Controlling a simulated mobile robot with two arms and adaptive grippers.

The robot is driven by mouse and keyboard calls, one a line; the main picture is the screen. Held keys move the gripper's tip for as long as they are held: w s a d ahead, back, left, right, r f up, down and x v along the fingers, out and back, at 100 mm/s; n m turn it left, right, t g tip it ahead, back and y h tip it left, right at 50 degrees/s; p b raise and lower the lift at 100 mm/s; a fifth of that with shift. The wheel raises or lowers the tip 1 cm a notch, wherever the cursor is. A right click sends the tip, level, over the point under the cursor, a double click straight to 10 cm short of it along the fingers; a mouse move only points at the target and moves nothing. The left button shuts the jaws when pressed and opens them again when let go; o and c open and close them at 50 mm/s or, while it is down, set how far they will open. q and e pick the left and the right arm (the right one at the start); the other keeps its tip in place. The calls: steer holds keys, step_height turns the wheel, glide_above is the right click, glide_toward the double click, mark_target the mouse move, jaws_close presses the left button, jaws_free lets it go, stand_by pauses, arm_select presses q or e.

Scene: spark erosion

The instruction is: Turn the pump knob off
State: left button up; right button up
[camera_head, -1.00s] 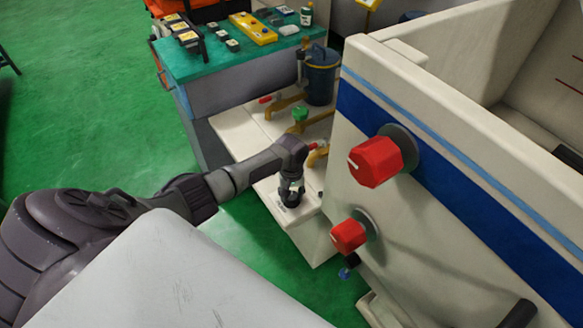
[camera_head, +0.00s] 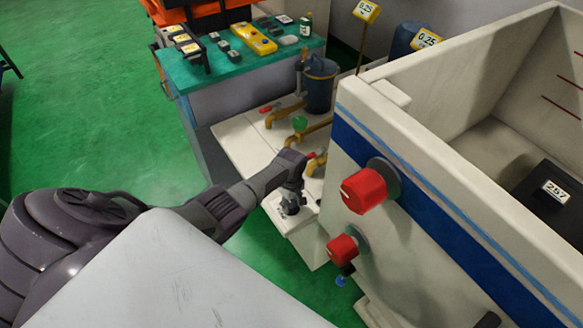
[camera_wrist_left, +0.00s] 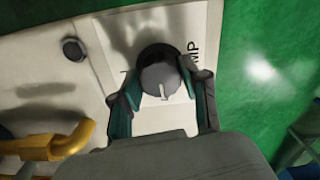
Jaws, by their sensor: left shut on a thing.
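The pump knob (camera_wrist_left: 160,76) is a dark round knob with a pale pointer mark. It sits on a white label plate whose visible letters end in "MP", in the left wrist view. My left gripper (camera_wrist_left: 158,88) is shut on the knob, with one finger on each side of it. In the head view my left gripper (camera_head: 291,205) points down at the white unit's top, and it hides the knob there. The pale pointer mark points toward the bottom of the wrist view. My right gripper is not in view.
Two red knobs (camera_head: 364,190) (camera_head: 342,249) stick out of the white tank's side (camera_head: 420,230) to the right. A teal-topped bench (camera_head: 200,80) stands at the back. Green floor is free at left.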

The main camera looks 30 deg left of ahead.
mark_target(291, 203)
arm_select(q)
steer(key=shift+a, duration=0.1)
stand_by(0.3)
steer(key=o, duration=1.1)
steer(key=shift+o, duration=0.2)
steer(key=shift+r, duration=0.1)
step_height(291, 203, up, 12)
